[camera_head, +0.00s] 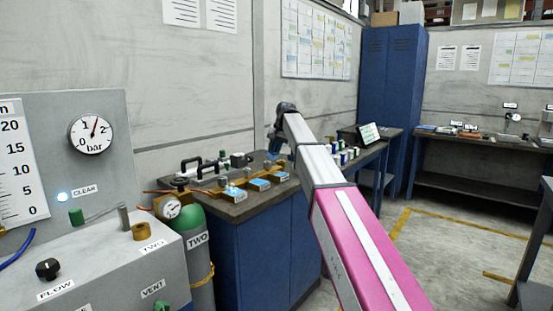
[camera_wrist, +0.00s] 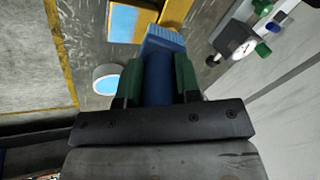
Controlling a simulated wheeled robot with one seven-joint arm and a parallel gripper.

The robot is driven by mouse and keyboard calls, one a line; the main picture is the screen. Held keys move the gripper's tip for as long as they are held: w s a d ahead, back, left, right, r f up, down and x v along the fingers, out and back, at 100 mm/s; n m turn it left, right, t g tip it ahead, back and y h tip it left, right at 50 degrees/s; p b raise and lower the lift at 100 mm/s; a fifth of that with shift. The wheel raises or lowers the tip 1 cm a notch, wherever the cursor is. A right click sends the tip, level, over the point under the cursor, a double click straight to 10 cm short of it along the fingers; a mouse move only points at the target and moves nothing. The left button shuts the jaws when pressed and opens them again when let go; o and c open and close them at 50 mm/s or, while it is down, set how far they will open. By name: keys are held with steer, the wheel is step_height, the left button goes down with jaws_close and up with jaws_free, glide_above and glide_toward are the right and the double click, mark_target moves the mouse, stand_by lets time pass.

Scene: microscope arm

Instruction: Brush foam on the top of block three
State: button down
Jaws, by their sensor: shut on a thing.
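My gripper (camera_wrist: 158,78), with green finger pads, is shut on a dark blue brush handle. The brush (camera_wrist: 165,42) ends in a lighter blue head that points to the top of the wrist view. In the head view my arm reaches over the blue bench, and the gripper is too small there to read. Several blue-topped blocks sit along a brass strip on the bench, among them one at the front (camera_head: 236,192). I cannot read which is block three. A blue-and-yellow piece (camera_wrist: 124,20) lies beside the brush head; I cannot tell whether they touch. A round cup (camera_wrist: 106,80) shows pale blue contents.
A gauge (camera_wrist: 245,48) stands right of the brush in the wrist view. Black handles (camera_head: 190,163) rise at the bench's back.

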stand_by(0.3)
steer(key=shift+w+a+f, duration=0.4)
steer(key=shift+a+f, duration=0.1)
steer(key=shift+f, duration=0.05)
